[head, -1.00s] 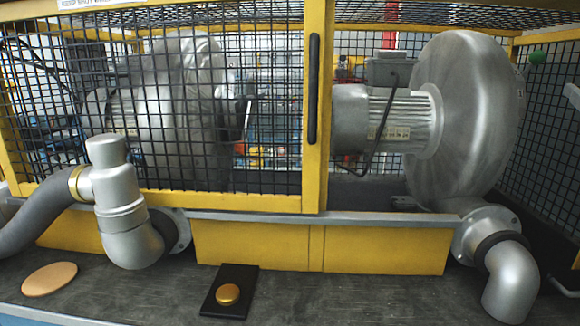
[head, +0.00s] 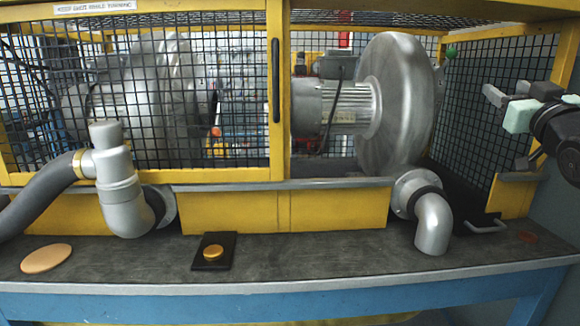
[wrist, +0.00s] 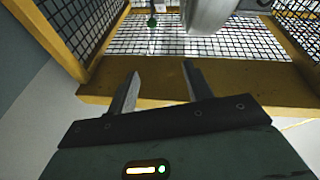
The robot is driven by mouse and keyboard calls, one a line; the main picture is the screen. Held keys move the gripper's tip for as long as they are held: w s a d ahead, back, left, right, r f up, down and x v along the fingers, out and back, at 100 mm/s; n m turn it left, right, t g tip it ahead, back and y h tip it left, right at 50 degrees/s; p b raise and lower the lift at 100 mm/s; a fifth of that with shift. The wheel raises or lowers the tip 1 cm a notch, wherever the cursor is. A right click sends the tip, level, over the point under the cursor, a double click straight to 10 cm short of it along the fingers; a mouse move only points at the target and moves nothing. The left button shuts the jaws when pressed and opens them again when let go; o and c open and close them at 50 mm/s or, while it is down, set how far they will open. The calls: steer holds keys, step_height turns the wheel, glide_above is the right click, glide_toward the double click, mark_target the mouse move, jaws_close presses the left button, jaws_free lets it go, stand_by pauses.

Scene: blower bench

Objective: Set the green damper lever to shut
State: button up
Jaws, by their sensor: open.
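The green damper lever's round knob (head: 451,52) shows beside the right blower's round grey housing (head: 392,100), near the top right of the cage. Its thin stem seems to run down and left to the housing; its exact setting is hard to read. In the wrist view the green knob (wrist: 152,22) is at the top, ahead of my fingers. My gripper (head: 505,92) is at the right, right of the knob and a little lower in the picture. Its two fingers (wrist: 161,70) are apart, with nothing between them.
The yellow mesh cage has a closed-looking front panel (head: 150,100) at left and an open front at right. Yellow posts and side mesh (head: 485,110) stand near my gripper. A grey elbow pipe (head: 433,222), a gold button on a black plate (head: 213,253) and a tan disc (head: 46,258) are on the bench.

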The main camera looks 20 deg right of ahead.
steer(key=w+a+f+n+g+y, duration=0.2)
steer(key=w+a+f+g+y, duration=0.5)
steer(key=a+f, duration=0.6)
steer(key=s+a+f+n+g+y, duration=0.1)
steer(key=s+a+f+g, duration=0.1)
steer(key=a+f, duration=0.35)
steer(key=s+a+f+n+g+y, duration=0.1)
steer(key=s+a+f+g, duration=0.1)
steer(key=a, duration=0.6)
steer(key=s+a+f+n+g, duration=0.1)
steer(key=s+a+f+g, duration=0.15)
steer(key=a, duration=0.35)
steer(key=s+a+f+n+g, duration=0.3)
steer(key=s+a, duration=0.2)
steer(key=s, duration=0.4)
steer(key=s+a+f+n+g, duration=0.25)
steer(key=s+a+g, duration=0.2)
steer(key=s, duration=0.45)
step_height(320, 180, up, 17)
steer(key=p, duration=1.7)
steer(key=shift+w+d+r+m+t+h+p, duration=0.15)
steer(key=shift+m+t+h+p, duration=0.15)
steer(key=shift+m+t+p, duration=0.1)
